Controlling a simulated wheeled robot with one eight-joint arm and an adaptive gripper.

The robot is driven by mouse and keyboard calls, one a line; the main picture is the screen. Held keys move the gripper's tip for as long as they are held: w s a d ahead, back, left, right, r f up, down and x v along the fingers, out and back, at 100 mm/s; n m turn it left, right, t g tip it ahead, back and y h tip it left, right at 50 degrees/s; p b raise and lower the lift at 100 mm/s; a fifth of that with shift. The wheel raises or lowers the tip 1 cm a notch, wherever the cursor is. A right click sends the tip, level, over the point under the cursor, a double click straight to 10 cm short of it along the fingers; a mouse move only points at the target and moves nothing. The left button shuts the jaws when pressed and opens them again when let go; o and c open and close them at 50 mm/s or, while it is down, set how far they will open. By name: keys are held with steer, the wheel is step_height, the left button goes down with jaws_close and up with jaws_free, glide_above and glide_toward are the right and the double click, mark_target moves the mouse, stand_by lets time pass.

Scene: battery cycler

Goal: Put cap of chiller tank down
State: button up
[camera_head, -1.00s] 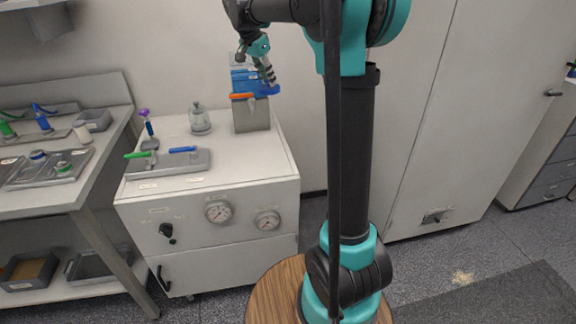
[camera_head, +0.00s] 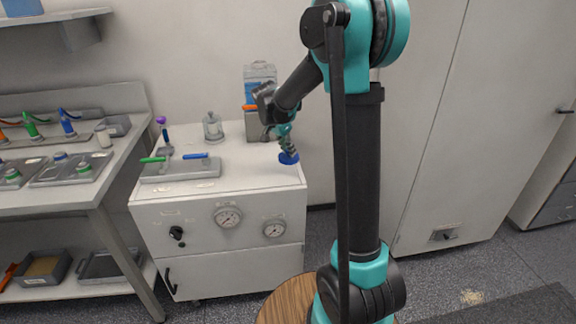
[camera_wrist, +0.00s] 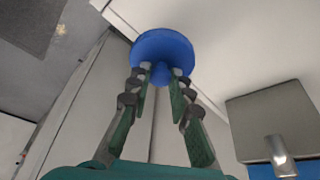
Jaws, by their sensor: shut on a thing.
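The blue round cap (camera_head: 289,158) is at the right edge of the white cabinet top. My gripper (camera_head: 288,147) is above it, pointing down and shut on it. In the wrist view the fingertips (camera_wrist: 160,76) close on a small knob of the blue cap (camera_wrist: 165,46). Whether the cap touches the cabinet top, I cannot tell.
A workbench (camera_head: 55,198) stands at the left. The cabinet top is clear between the tray and the cap.

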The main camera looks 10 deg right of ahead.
steer(key=shift+f, duration=3.5)
steer(key=o, duration=0.8)
steer(key=shift+o, duration=0.2)
steer(key=v, duration=1.1)
steer(key=s+d+f+n+y, duration=0.1)
steer(key=s+d+f+n, duration=0.1)
steer(key=s, duration=0.7)
steer(key=s+d+f+n+t+y, duration=0.1)
steer(key=s+d+f+n, duration=0.2)
steer(key=s, duration=0.6)
steer(key=s+d+f+n+y, duration=0.1)
steer(key=s+d+f+n, duration=0.1)
steer(key=s+f+n, duration=0.3)
steer(key=s+f, duration=0.1)
steer(key=s, duration=0.3)
steer(key=shift+s+d+n+t+y, duration=0.3)
steer(key=shift+s+d+n, duration=0.05)
steer(key=shift+n, duration=0.05)
